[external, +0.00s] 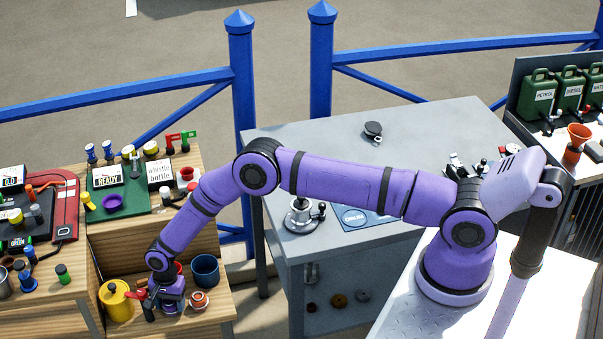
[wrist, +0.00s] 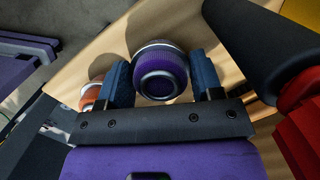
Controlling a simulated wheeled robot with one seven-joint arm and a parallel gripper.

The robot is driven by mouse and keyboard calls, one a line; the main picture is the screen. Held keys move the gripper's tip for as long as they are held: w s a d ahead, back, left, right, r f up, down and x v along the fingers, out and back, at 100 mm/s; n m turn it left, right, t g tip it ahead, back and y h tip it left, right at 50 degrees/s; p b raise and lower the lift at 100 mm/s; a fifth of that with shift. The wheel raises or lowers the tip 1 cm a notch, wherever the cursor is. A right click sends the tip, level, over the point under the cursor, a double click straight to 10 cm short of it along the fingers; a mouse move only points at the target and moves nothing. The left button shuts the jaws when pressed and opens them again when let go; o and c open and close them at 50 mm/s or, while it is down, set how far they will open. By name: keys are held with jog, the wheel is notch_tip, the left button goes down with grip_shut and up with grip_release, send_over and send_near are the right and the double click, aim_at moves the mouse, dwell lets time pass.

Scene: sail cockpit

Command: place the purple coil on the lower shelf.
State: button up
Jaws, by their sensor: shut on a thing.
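The purple coil (wrist: 160,84), a round purple piece with silvery rims, sits between the two blue fingers of my gripper (wrist: 162,72) in the wrist view. My gripper is shut on it. In the external view my gripper (external: 164,294) points down over the lower shelf (external: 208,318), the wooden step at the front of the left stand. The coil is mostly hidden there by my wrist and fingers. The wrist view shows wood close under the coil; I cannot tell whether it touches.
A yellow can (external: 117,303) stands left of my gripper, and a dark blue cup (external: 205,270) and an orange-and-white piece (external: 199,299) stand right. A black cylinder (wrist: 262,45) is close on the right in the wrist view. The upper shelf holds a purple dish (external: 112,202).

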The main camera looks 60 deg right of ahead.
jog(key=o, duration=1)
jog(key=shift+f, duration=0.1)
notch_tip(320, 180, up, 12)
jog(key=d, duration=0.1)
jog(key=shift+w+d, duration=0.35)
